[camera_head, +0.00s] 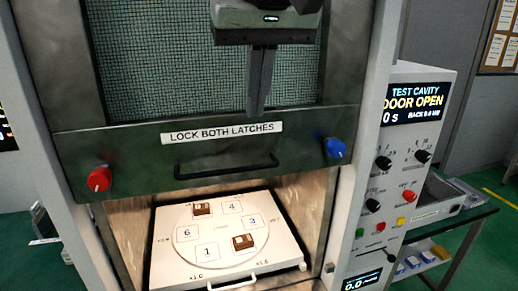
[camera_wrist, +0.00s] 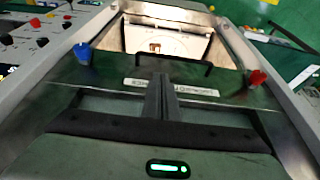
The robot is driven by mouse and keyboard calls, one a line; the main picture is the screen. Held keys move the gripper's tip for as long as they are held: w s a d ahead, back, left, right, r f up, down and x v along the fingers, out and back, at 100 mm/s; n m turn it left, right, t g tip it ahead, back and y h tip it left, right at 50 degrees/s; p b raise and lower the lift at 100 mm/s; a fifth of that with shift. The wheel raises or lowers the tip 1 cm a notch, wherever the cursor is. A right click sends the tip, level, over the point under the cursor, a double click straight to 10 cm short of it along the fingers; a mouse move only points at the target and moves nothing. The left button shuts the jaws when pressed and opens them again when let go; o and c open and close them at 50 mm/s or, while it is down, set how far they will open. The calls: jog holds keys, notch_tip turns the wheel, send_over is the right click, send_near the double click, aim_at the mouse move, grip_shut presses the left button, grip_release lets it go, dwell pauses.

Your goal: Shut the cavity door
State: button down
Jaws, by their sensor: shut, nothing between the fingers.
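The cavity door (camera_head: 110,140) is a dark green sliding panel with a mesh window (camera_head: 170,60), a "LOCK BOTH LATCHES" label (camera_head: 222,133) and a black bar handle (camera_head: 226,167). It stands raised, with the lit cavity open below it. A red latch knob (camera_head: 99,179) is at its left and a blue one (camera_head: 335,148) at its right. My gripper (camera_head: 258,112) is shut and empty, fingers pointing down in front of the mesh, above and right of the handle's middle. In the wrist view, my fingertips (camera_wrist: 160,78) appear just short of the handle (camera_wrist: 168,58); contact is unclear.
Inside the cavity a white tray (camera_head: 170,270) carries a round numbered plate (camera_head: 222,228) with two brown blocks. A control panel (camera_head: 410,150) at the right reads "DOOR OPEN". Pale frame posts flank the door. A side table (camera_head: 440,215) stands further right.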

send_near(252, 154)
notch_tip(252, 154, down, 6)
jog(key=s, duration=0.2)
jog(key=shift+s+a+b, duration=0.15)
jog(key=shift+a+b, duration=0.2)
jog(key=shift+a, duration=0.1)
jog(key=shift+f, duration=0.15)
